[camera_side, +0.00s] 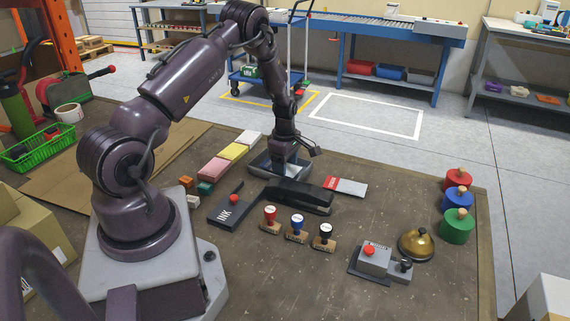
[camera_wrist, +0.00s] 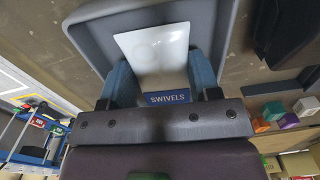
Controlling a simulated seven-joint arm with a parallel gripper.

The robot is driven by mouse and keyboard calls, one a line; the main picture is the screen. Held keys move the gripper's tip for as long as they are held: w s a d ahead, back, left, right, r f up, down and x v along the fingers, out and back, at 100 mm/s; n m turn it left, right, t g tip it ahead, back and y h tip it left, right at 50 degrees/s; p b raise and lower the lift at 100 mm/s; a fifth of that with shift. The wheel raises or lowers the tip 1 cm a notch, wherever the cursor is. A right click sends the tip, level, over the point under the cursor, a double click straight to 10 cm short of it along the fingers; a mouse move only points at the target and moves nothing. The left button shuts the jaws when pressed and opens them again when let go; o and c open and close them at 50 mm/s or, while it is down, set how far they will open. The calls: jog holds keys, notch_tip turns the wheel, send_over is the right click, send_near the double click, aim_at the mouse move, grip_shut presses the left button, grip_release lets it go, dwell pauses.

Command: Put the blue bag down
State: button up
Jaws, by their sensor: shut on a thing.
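My gripper (camera_side: 283,164) is low over a grey tray (camera_side: 256,169) in the side view. In the wrist view, my gripper (camera_wrist: 163,80) has its two fingers on either side of a pale bag (camera_wrist: 155,45) with a blue label reading SWIVELS, and is shut on it. The bag lies within the outline of the grey tray (camera_wrist: 84,38). I cannot tell whether it touches the tray floor. In the side view the bag is mostly hidden by my gripper and the tray.
A black stapler (camera_side: 300,196) lies close in front of the tray. Several coloured blocks (camera_side: 233,151) are at left. Stamps (camera_side: 297,228), a bell (camera_side: 416,244) and knobbed weights (camera_side: 457,198) stand farther right and forward.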

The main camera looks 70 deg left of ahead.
jog(key=o, duration=1)
jog(key=shift+f, duration=0.1)
notch_tip(320, 180, up, 12)
jog(key=w+d+r+m+t, duration=0.1)
jog(key=d+r+m+t, duration=0.1)
jog(key=d+r+m, duration=0.6)
jog(key=s+d+r+m+t, duration=0.1)
jog(key=s+d+r+m, duration=0.45)
jog(key=d+r, duration=0.2)
jog(key=s+d+r+m+t, duration=0.1)
jog(key=s+d+r+m, duration=0.3)
jog(key=d+r+m, duration=0.4)
jog(key=s+d+f+m+t, duration=0.1)
jog(key=s+d+m, duration=0.3)
jog(key=s+d, duration=0.1)
jog(key=shift+s+d+m+t, duration=0.2)
jog(key=shift+s+m+t, duration=0.15)
jog(key=shift+s, duration=0.55)
